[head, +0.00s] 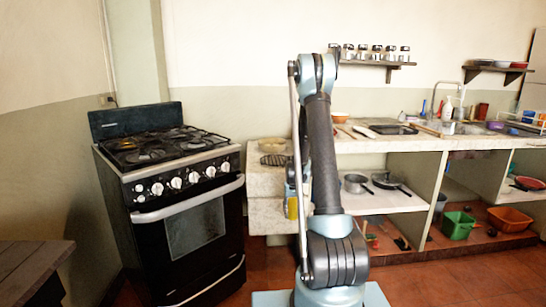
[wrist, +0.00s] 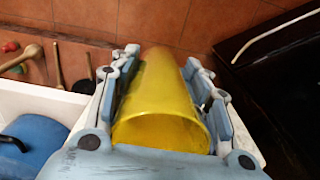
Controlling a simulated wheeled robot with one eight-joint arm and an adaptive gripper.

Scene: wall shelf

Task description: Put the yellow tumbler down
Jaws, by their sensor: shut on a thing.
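The yellow tumbler (wrist: 160,98) fills the middle of the wrist view, its round rim toward the camera. My gripper (wrist: 160,58) is shut on it, with one finger on each side. In the head view only a small part of the tumbler (head: 292,207) shows, left of my arm and in front of the pale counter's side. My arm hides the rest of it and most of the gripper there. I cannot tell what lies right under the tumbler.
A black stove (head: 190,215) stands to the left. The stone counter (head: 450,142) runs right, with pans (head: 385,182) on the shelf below. A dark wooden table edge (head: 30,270) is at lower left. Wooden-handled utensils (wrist: 57,65) and a blue object (wrist: 35,145) lie left in the wrist view.

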